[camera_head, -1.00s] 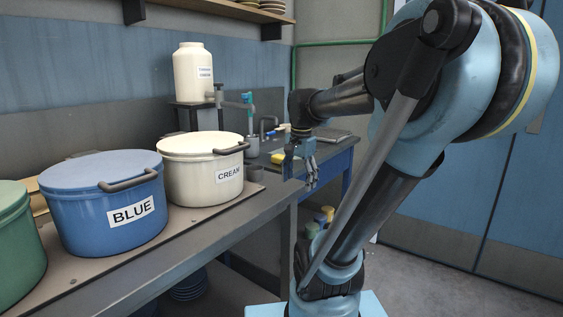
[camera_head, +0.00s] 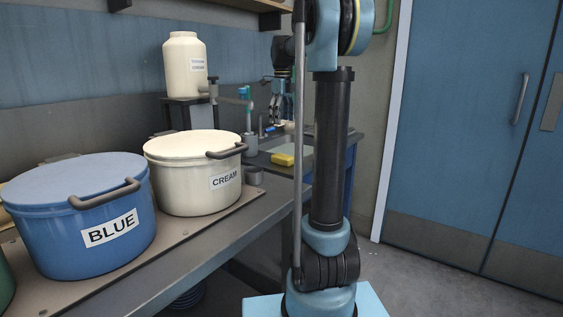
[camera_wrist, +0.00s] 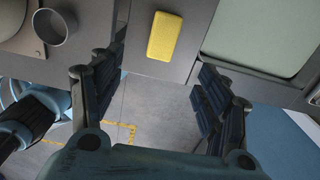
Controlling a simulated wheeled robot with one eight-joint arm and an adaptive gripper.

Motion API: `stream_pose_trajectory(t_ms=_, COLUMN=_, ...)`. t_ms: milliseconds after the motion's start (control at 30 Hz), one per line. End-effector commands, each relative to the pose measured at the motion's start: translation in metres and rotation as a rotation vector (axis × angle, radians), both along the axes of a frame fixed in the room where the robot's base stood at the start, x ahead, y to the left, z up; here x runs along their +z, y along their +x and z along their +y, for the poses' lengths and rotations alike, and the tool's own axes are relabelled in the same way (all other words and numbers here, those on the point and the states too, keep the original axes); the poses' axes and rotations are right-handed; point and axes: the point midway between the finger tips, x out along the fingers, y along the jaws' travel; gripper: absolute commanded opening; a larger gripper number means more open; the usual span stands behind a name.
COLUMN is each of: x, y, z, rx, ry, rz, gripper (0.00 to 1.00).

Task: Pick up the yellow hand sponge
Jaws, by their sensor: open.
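The yellow hand sponge (camera_head: 282,159) lies flat on the counter beyond the cream pot in the head view. In the wrist view the sponge (camera_wrist: 164,37) is at top centre, near the counter's edge, in full view and beyond the fingertips. My gripper (camera_wrist: 155,75) is open and empty, its fingers spread wide below and to either side of the sponge in the picture, over the floor. In the head view my gripper (camera_head: 278,98) is raised at the back, above the counter, partly hidden by my arm.
The cream pot (camera_head: 190,176) and blue pot (camera_head: 82,220) stand on the near counter. A grey cup (camera_wrist: 59,27) is left of the sponge, and a pale tray or basin (camera_wrist: 262,30) is to its right. A cream canister (camera_head: 186,65) stands behind on a stand.

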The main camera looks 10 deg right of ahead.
Motion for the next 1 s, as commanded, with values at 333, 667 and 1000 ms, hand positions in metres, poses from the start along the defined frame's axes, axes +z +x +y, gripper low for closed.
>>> stream_pose_trajectory(t_ms=333, x=-0.040, y=0.004, z=0.000, rx=-0.027, ry=0.000, rz=0.001, gripper=0.69)
stream_pose_trajectory(t_ms=667, x=-0.096, y=0.004, z=-0.001, rx=-0.025, ry=0.000, rz=0.001, gripper=0.69)
stream_pose_trajectory(t_ms=1000, x=-0.123, y=0.004, z=-0.001, rx=-0.025, ry=0.000, rz=0.001, gripper=0.69)
